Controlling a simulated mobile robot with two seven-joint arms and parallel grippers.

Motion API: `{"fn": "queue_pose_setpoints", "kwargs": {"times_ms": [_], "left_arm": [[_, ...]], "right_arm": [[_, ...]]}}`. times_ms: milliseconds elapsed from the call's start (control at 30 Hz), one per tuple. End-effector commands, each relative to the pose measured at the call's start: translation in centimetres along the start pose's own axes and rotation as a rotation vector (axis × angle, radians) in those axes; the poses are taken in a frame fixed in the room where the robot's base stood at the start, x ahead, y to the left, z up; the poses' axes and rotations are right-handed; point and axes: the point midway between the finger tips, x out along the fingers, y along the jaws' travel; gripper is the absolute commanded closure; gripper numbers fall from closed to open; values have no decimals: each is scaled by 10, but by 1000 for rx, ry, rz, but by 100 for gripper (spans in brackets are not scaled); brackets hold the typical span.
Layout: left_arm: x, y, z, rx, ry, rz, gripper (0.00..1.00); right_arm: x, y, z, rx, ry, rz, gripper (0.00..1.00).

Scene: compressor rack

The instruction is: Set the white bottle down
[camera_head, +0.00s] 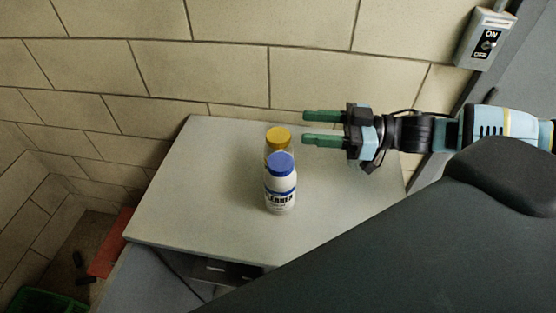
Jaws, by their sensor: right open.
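A white bottle (281,192) with a blue cap and a dark printed label stands upright on the grey table top (200,190). A second bottle with a yellow cap (278,135) stands right behind it and is mostly hidden by it. I cannot tell whether the two bottles touch. My right gripper (306,128) comes in from the right with its green fingers apart and empty. Its fingertips are to the right of the yellow cap, apart from both bottles. My left gripper is not in view.
A tan block wall (230,60) runs behind the table. An ON/OFF switch box (486,40) is at the top right. A red object (110,243) and a green crate (35,300) lie low at the left. The table's left part is clear.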

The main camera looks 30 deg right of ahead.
Motion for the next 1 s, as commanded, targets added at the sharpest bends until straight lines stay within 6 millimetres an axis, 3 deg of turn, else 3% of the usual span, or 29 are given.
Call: {"fn": "queue_pose_setpoints", "kwargs": {"times_ms": [200,333,667,1000], "left_arm": [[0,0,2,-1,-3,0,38],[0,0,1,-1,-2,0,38],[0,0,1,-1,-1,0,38],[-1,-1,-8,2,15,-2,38]], "right_arm": [[1,0,38,1,1,0,51],[14,0,34,-2,3,-1,51],[23,0,34,-1,3,-1,51],[67,0,32,-4,5,-1,51]]}}
